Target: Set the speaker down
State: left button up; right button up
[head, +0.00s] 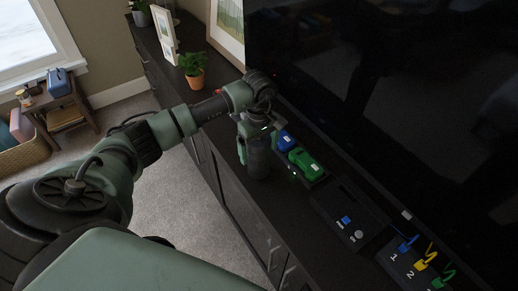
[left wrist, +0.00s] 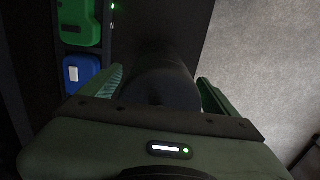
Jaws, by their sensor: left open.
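The speaker (head: 258,160) is a dark grey cylinder. It stands upright on the dark console (head: 232,190), close to its front edge, in the head view. In the left wrist view the speaker (left wrist: 160,82) is a dark round shape between the two green fingers. My left gripper (head: 256,141) is open around the speaker's upper part from above, with a finger on each side. Whether a finger still touches it I cannot tell. The speaker's top is partly hidden by the gripper. My right gripper is not in view.
Blue (head: 285,141) and green (head: 306,163) blocks sit in a black tray just right of the speaker. A black box (head: 349,216) and a numbered panel with coloured cables (head: 418,262) lie farther along. A large TV screen (head: 400,100) stands behind. A potted plant (head: 193,68) stands farther left.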

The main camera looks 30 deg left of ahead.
pick_arm(q)
notch_tip(320, 180, up, 12)
jog(key=shift+f+b, duration=0.1)
jog(key=shift+b, duration=0.9)
